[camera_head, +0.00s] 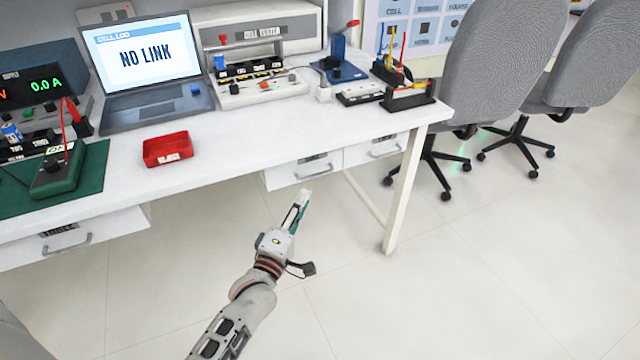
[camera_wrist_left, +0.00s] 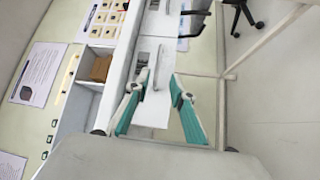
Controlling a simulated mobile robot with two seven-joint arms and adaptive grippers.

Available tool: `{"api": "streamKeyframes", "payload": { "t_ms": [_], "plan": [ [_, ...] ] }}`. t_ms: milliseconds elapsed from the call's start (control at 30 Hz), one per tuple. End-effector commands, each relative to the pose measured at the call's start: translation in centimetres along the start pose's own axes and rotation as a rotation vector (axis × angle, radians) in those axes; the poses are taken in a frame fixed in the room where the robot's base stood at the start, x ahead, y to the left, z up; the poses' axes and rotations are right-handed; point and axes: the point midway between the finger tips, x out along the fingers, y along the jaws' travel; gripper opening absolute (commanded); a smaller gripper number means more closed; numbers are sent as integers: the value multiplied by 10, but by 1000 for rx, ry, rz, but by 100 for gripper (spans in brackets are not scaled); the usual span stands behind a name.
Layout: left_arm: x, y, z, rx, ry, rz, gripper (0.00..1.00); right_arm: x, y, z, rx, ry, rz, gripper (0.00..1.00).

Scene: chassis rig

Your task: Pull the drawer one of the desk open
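The white desk (camera_head: 225,150) has a drawer front at the left (camera_head: 75,238) with a grey bar handle, and two drawer fronts on the right, a nearer one (camera_head: 280,178) and a farther one (camera_head: 375,150). All three look closed in the head view. My left gripper (camera_head: 301,198) is just in front of and below the nearer right drawer. In the left wrist view its teal fingers (camera_wrist_left: 155,88) are spread and empty, with a white drawer front (camera_wrist_left: 152,110) and handle between and beyond them. No contact is clear. Which drawer is number one cannot be read.
On the desktop are a laptop (camera_head: 145,65), a red tray (camera_head: 167,149), a green mat (camera_head: 85,185) and test equipment (camera_head: 260,85). A desk leg (camera_head: 405,195) stands right of my gripper. Grey chairs (camera_head: 500,60) are at the right. The floor in front is clear.

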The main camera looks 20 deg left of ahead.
Motion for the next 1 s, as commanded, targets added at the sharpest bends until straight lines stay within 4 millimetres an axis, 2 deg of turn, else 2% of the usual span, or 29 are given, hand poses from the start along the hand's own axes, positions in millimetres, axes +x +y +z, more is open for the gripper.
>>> {"api": "streamKeyframes", "payload": {
  "t_ms": [600,1000],
  "plan": [
    [71,0,-1,-9,3,4,24,4,-10,-11,46,35,-15,38],
    [80,4,-1,-8,3,7,24,4,-10,-18,52,49,-16,38]
  ]
}}
